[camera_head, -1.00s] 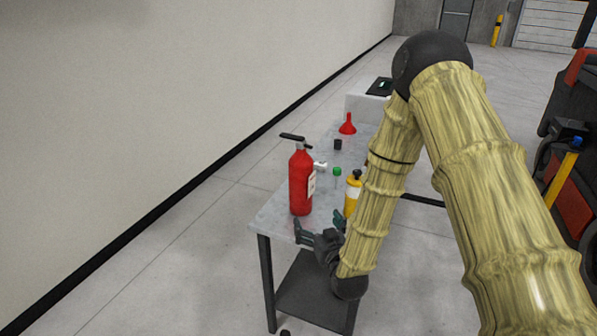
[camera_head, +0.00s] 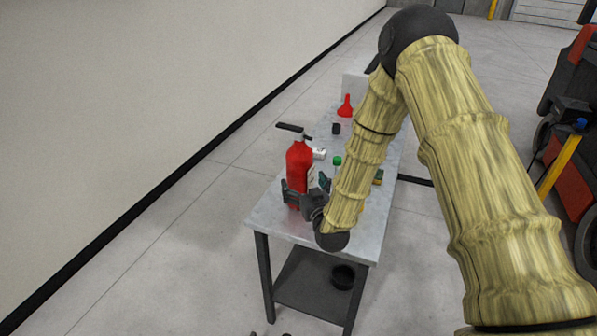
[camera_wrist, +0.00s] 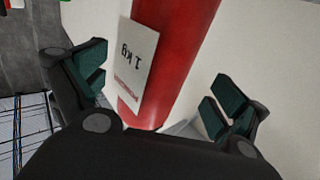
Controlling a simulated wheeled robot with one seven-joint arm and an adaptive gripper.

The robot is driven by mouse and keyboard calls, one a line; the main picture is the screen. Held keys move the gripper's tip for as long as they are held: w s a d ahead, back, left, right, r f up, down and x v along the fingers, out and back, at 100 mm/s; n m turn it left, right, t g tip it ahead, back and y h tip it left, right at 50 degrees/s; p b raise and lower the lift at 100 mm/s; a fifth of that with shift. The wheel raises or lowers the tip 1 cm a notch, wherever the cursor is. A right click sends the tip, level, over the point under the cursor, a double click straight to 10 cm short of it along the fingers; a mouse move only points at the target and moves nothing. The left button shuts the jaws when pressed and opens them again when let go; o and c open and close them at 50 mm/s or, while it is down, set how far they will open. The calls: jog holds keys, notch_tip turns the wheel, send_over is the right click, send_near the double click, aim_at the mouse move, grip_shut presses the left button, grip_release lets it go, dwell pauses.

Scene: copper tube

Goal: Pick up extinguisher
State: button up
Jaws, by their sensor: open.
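The red extinguisher (camera_head: 299,160) with a black handle stands upright near the front left end of the grey table. In the wrist view its red body (camera_wrist: 172,55) and a white label reading "1 kg" (camera_wrist: 136,66) show between the fingers. My gripper (camera_head: 305,192) is at the lower part of the extinguisher in the head view, its fingers on either side of the body. It is open, with a gap between each finger and the red body in the wrist view (camera_wrist: 160,92). The extinguisher's base is partly hidden behind my gripper.
The table (camera_head: 280,226) also bears a red funnel (camera_head: 346,106), a small black item (camera_head: 336,128), a white item (camera_head: 319,153) and a green-capped item (camera_head: 337,161) behind the extinguisher. A dark round container (camera_head: 343,277) is on the lower shelf. A wall runs along the left.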

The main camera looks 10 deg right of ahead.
jog(key=shift+w+r, duration=0.2)
jog(key=shift+w, duration=0.2)
jog(key=shift+w+p, duration=0.75)
jog(key=shift+w, duration=1.35)
jog(key=c, duration=2.2)
jog(key=shift+w, duration=0.1)
